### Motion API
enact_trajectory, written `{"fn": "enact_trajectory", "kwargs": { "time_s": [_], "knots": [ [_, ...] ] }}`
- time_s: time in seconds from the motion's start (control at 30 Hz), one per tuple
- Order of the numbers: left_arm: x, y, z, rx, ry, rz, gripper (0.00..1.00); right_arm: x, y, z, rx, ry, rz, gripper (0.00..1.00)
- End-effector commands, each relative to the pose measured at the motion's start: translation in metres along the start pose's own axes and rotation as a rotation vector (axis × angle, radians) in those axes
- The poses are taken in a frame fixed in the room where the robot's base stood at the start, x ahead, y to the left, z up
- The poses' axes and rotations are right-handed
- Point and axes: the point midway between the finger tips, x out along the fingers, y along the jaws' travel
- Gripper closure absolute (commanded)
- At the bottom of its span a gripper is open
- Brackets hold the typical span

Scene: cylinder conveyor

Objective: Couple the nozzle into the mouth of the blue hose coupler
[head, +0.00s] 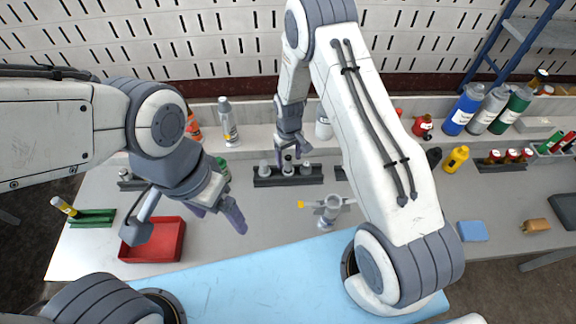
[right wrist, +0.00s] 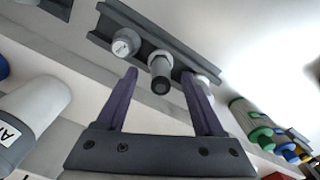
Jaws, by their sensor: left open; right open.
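My right gripper (head: 292,152) is open and empty above a dark rack (head: 288,181) at the back middle. The rack holds several upright grey and white pieces. In the right wrist view the middle piece, grey with a dark end (right wrist: 160,74), shows between the open fingers (right wrist: 161,90); it may be the nozzle, and I see no grip on it. A grey fixture with a yellow-tipped side arm (head: 328,210) stands nearer, right of the rack. I cannot make out a blue hose coupler for certain. My left gripper (head: 218,213) is open and empty, right of a red tray.
The red tray (head: 154,240) and a green holder (head: 92,218) are at the left. A light blue mat (head: 250,270) covers the front. Bottles (head: 462,110), a yellow bottle (head: 455,159) and a blue block (head: 473,231) stand at the right. My right arm hides part of the table.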

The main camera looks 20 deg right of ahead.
Motion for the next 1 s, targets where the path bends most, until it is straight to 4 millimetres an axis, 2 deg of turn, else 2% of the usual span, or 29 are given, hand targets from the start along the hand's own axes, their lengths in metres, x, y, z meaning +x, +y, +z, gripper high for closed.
{"fn": "enact_trajectory", "kwargs": {
  "time_s": [0.1,0.3,0.6,0.67,0.7,0.77,0.8,1.0],
  "knots": [
    [-0.013,0.001,-0.001,-0.001,0.000,0.000,0.13,0.013,-0.002,0.000,-0.001,-0.004,-0.001,0.31],
    [-0.018,0.001,-0.001,-0.001,0.000,0.000,0.13,0.036,-0.002,-0.001,0.000,-0.003,-0.001,0.31],
    [-0.018,0.001,-0.001,-0.001,0.000,0.000,0.13,0.041,-0.001,-0.002,0.000,0.000,0.000,0.31],
    [-0.018,0.001,-0.001,-0.001,0.000,0.000,0.13,0.041,-0.001,-0.002,0.000,0.000,0.000,0.53],
    [-0.018,0.001,-0.001,-0.001,0.000,0.000,0.13,0.041,-0.001,-0.002,0.000,0.000,0.000,0.69],
    [-0.018,0.001,-0.001,-0.001,0.000,0.000,0.13,0.040,-0.001,-0.002,0.000,-0.001,0.000,0.92],
    [-0.018,0.001,-0.001,-0.001,0.000,0.000,0.13,0.040,-0.001,-0.002,0.000,-0.001,0.000,1.00],
    [-0.018,0.001,-0.001,-0.001,0.000,0.000,0.13,0.040,-0.001,-0.002,0.000,0.000,0.000,1.00]
  ]
}}
